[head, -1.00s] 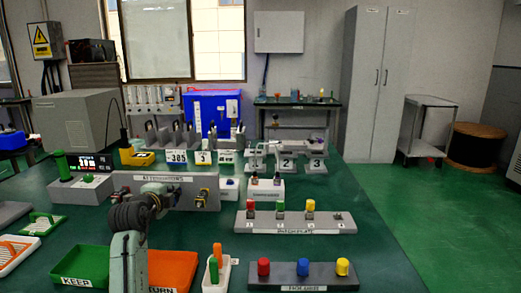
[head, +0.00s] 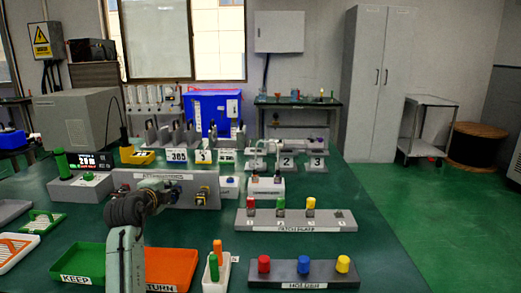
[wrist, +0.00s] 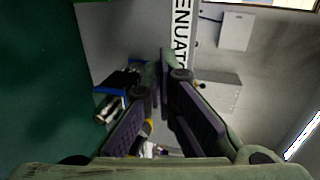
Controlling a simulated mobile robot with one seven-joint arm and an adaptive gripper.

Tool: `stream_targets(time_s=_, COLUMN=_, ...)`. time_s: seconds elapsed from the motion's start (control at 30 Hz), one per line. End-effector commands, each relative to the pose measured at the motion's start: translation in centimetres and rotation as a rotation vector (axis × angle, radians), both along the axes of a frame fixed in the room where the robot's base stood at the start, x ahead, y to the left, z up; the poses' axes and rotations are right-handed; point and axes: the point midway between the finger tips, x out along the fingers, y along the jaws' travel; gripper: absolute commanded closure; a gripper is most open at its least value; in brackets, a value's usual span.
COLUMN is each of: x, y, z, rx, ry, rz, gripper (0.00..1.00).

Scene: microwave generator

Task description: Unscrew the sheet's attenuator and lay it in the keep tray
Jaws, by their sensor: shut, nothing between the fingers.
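The grey attenuator panel (head: 125,178) stands upright on the green bench, and my gripper (head: 178,196) is in front of its middle. A brass-coloured part (head: 203,193) shows on the panel just right of my gripper. In the wrist view my gripper (wrist: 166,60) is shut and empty, its finger pads converging beside the panel's lettering. A blue and black part with a metal end (wrist: 113,88) is left of the fingers, apart from them. A yellow-tipped part (wrist: 148,127) shows partly behind them. The green keep tray (head: 80,250) looks empty. No readable sheet is in view.
The orange return tray (head: 188,254) is right of the keep tray, partly behind my arm. A white holder with green and orange sticks (head: 217,278), a holder bar (head: 303,275) and a patch bar (head: 295,222) with coloured caps stand to the right. Green bench lies clear between them.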

Motion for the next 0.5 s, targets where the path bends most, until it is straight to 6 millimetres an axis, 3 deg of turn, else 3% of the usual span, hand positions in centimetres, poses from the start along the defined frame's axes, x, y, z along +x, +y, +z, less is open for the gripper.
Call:
stream_targets(time_s=0.17, x=-0.7, y=-0.1, z=-0.3, rx=-0.001, ry=0.003, rz=-0.002, gripper=1.0)
stream_targets(time_s=0.5, x=-4.8, y=0.1, z=-0.1, rx=0.0, ry=-0.001, rz=-0.002, gripper=1.0)
